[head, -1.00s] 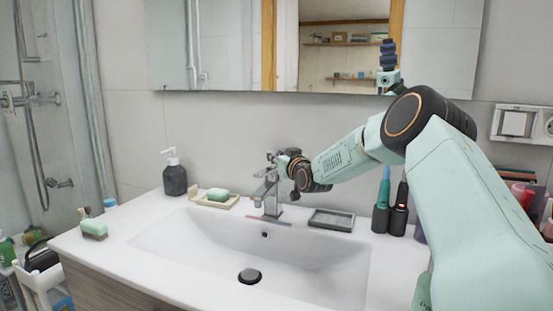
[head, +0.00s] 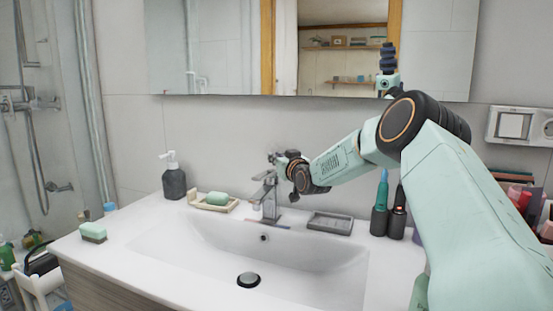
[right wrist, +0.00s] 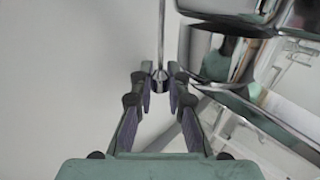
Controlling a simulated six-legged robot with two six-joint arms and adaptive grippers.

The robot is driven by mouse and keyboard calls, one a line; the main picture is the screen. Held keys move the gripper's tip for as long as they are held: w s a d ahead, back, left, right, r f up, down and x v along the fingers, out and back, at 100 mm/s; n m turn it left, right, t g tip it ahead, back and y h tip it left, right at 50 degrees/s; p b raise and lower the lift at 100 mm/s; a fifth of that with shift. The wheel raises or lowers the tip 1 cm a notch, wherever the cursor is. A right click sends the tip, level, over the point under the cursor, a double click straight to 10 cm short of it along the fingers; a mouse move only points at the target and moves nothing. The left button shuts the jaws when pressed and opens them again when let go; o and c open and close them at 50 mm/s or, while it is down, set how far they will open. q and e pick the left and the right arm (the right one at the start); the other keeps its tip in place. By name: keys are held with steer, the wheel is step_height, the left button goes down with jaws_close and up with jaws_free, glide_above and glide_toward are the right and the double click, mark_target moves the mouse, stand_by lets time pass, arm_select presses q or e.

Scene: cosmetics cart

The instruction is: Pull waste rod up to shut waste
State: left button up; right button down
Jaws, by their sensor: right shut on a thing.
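The chrome faucet (head: 268,198) stands at the back of the white sink. In the right wrist view the faucet (right wrist: 235,50) fills the upper right. The thin waste rod (right wrist: 161,35) ends in a small knob (right wrist: 158,76) between my right fingers. My right gripper (right wrist: 160,90) is shut on the rod at its knob. In the head view my right gripper (head: 274,164) is behind the top of the faucet, and the rod is hidden there. The round drain plug (head: 249,280) sits in the basin's bottom. My left gripper is not in view.
A soap dish with green soap (head: 217,198) and a dark dispenser (head: 174,182) stand left of the faucet. A grey tray (head: 331,223) and dark holders (head: 380,219) stand to the right. The basin (head: 200,238) is clear, and the mirror (head: 225,50) hangs above.

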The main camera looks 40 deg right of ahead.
stand_by(0.3)
steer(key=shift+r+p, duration=0.95)
steer(key=shift+r, duration=0.05)
steer(key=c, duration=1.7)
jaws_free()
steer(key=shift+r, duration=0.1)
steer(key=shift+c, duration=0.2)
steer(key=shift+o, duration=0.9)
steer(key=shift+s, duration=0.15)
